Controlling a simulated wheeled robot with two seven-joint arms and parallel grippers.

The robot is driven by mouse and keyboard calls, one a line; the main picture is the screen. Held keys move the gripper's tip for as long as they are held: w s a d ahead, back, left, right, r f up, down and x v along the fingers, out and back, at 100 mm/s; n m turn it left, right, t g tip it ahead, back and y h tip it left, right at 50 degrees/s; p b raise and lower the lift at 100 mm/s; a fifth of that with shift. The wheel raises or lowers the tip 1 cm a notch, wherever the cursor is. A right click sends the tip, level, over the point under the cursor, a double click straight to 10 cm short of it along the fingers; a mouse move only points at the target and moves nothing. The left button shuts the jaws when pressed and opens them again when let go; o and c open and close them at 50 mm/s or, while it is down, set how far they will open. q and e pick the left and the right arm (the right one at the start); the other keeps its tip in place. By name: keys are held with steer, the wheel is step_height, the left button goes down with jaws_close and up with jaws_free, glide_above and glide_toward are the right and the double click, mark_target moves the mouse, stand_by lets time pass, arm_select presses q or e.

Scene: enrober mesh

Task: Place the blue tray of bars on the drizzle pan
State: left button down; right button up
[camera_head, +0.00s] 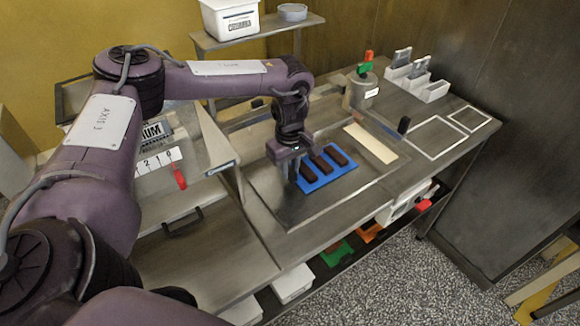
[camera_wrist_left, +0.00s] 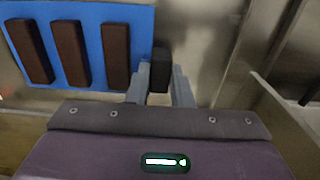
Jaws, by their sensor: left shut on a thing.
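The blue tray (camera_head: 322,184) carries three dark brown bars in a row. It shows over the metal drizzle pan (camera_head: 300,213), within its rim; I cannot tell whether it rests on it or hovers slightly. My left gripper (camera_head: 290,170) is at the tray's left end. In the left wrist view the blue tray (camera_wrist_left: 88,72) is at upper left, and my left gripper (camera_wrist_left: 163,84) is shut on the dark grip block (camera_wrist_left: 159,67) at the tray's edge. My right gripper is not in view.
A cream strip (camera_head: 370,143) lies right of the tray. A small black block (camera_head: 403,125) stands beyond it. A metal pot (camera_head: 360,92) and white bins (camera_head: 417,82) stand at the back. White outlined areas (camera_head: 434,138) at the right are empty. A shelf (camera_head: 270,28) rises behind.

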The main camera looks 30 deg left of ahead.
arm_select(q)
steer(key=shift+f, duration=0.1)
steer(key=c, duration=1.3)
jaws_free()
steer(key=shift+r, duration=0.6)
step_height(320, 180, up, 5)
steer(key=shift+r+b, duration=0.2)
steer(key=shift+b, duration=0.45)
step_height(320, 180, up, 6)
steer(key=p, duration=0.5)
steer(key=shift+f+p, duration=0.15)
steer(key=shift+p, duration=0.15)
